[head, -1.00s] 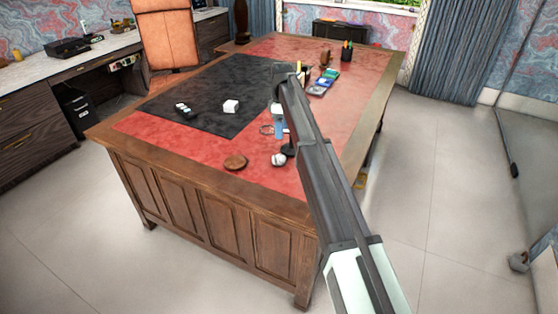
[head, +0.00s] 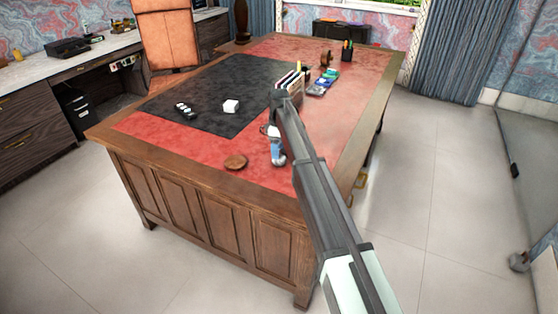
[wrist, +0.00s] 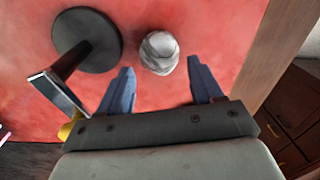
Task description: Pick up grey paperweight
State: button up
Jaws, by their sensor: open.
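The grey paperweight is a small rounded, pale grey lump. In the wrist view the paperweight (wrist: 158,52) lies on the red desk top, just beyond and between the fingertips of my gripper (wrist: 160,66). The fingers are apart with nothing held between them; I cannot tell the exact gap in height. In the head view my gripper (head: 277,150) is low over the near right part of the desk, and it and my arm hide most of the paperweight there.
A dark round base (wrist: 88,40) with a brown stem stands close left of the paperweight. The wooden desk edge (wrist: 258,50) is to the right.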

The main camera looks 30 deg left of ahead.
jog(key=f, duration=0.4)
jog(key=shift+s+d+f, duration=0.15)
jog(key=shift+d+f, duration=0.05)
jog(key=c, duration=0.9)
jog(key=shift+r, duration=0.15)
